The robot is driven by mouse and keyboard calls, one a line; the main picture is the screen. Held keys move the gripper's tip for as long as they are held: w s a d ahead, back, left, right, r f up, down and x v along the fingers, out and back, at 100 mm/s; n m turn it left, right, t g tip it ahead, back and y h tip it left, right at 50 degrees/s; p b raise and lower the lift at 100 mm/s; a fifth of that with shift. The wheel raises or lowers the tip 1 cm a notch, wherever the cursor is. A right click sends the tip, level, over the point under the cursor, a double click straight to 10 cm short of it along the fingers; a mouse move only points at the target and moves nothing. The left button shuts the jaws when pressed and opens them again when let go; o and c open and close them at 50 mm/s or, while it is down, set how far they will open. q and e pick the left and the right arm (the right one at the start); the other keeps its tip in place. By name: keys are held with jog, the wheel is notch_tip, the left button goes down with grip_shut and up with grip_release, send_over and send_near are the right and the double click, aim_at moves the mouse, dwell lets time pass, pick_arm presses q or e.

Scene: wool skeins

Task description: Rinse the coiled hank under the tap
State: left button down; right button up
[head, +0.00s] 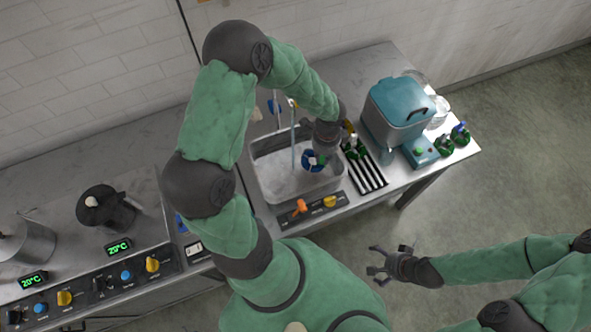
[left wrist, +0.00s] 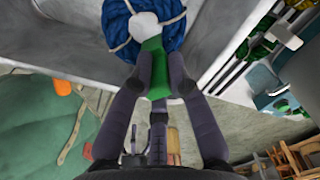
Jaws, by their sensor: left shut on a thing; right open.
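The blue coiled hank (head: 308,158) is over or in the steel sink (head: 259,185), near its right side; how deep it sits is unclear. In the left wrist view the hank (left wrist: 172,32) has pale ties around it. My left gripper (left wrist: 157,88) is shut on a green holder (left wrist: 155,66) with a white end against the hank. The gripper (head: 326,140) partly covers the hank in the head view. A pale blue stream, apparently water from the tap (head: 293,140), falls to the left of the hank; contact is not clear. My right gripper (head: 388,264) is open and empty, in front of the counter.
A ribbed drainer (head: 368,172) with green-handled items is right of the sink. A teal-lidded machine (head: 397,103) stands beyond it. An orange lever (head: 300,207) and a yellow knob (head: 330,201) sit on the sink's front panel. Pots and heater controls are at left.

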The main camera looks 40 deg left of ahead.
pick_arm(q)
jog(key=shift+r, duration=0.1)
jog(key=shift+r+p, duration=2.45)
jog(key=shift+r, duration=0.5)
